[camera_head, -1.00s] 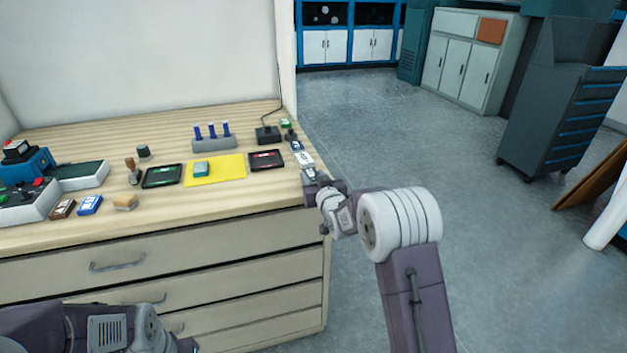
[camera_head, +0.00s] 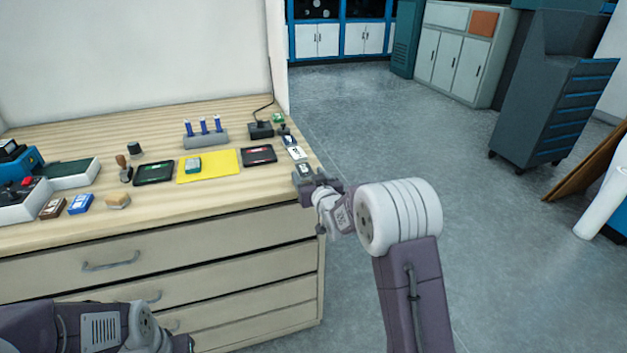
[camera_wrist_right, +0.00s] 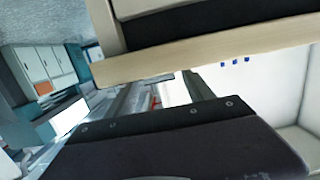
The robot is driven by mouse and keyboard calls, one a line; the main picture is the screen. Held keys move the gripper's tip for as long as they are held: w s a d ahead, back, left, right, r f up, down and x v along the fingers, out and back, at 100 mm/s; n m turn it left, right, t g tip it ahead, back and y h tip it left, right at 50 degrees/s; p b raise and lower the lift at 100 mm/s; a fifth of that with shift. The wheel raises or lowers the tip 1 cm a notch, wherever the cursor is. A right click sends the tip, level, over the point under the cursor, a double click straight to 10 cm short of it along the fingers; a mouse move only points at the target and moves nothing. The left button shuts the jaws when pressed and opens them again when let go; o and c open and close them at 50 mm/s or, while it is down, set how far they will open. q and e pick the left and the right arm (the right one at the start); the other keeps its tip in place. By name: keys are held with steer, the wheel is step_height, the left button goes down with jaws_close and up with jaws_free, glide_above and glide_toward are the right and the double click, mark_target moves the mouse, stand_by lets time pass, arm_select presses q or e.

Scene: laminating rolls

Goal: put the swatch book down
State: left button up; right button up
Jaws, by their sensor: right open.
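My right gripper (camera_head: 304,171) is at the right front corner of the wooden worktop, with its jaws open. A small white flat item with a dark mark (camera_head: 297,153) lies on the worktop just beyond the fingertips. It may be the swatch book, but it is too small to be sure. In the right wrist view the open fingers (camera_wrist_right: 158,92) stand apart near the worktop's edge, and no swatch book shows clearly between them. My left arm comes in at the bottom left, with its gripper out of view.
The worktop (camera_head: 225,200) holds a yellow mat (camera_head: 222,161), dark trays (camera_head: 259,155) (camera_head: 154,173), a grey holder with blue pens (camera_head: 205,138) and a black corded device (camera_head: 261,130). Drawers (camera_head: 150,255) are below its front edge. Open floor (camera_head: 400,130) lies to the right.

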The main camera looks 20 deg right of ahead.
steer(key=s+r, duration=0.1)
steer(key=s, duration=0.6)
steer(key=shift+d+r, duration=0.2)
steer(key=shift+r, duration=0.1)
steer(key=s+f+g, duration=0.5)
steer(key=s, duration=0.5)
steer(key=s+a+f+g, duration=0.1)
steer(key=s+f+g, duration=0.4)
steer(key=s, duration=0.5)
steer(key=s+a+f+g, duration=0.1)
steer(key=s+f+g, duration=0.3)
steer(key=s+f, duration=0.3)
steer(key=s, duration=0.3)
steer(key=shift+s+m+g, duration=0.15)
steer(key=shift+m+g, duration=0.15)
steer(key=shift+g, duration=0.1)
steer(key=shift+o, duration=1.2)
steer(key=shift+s, duration=0.2)
steer(key=o, duration=0.5)
steer(key=shift+c, duration=0.2)
steer(key=shift+w, duration=0.15)
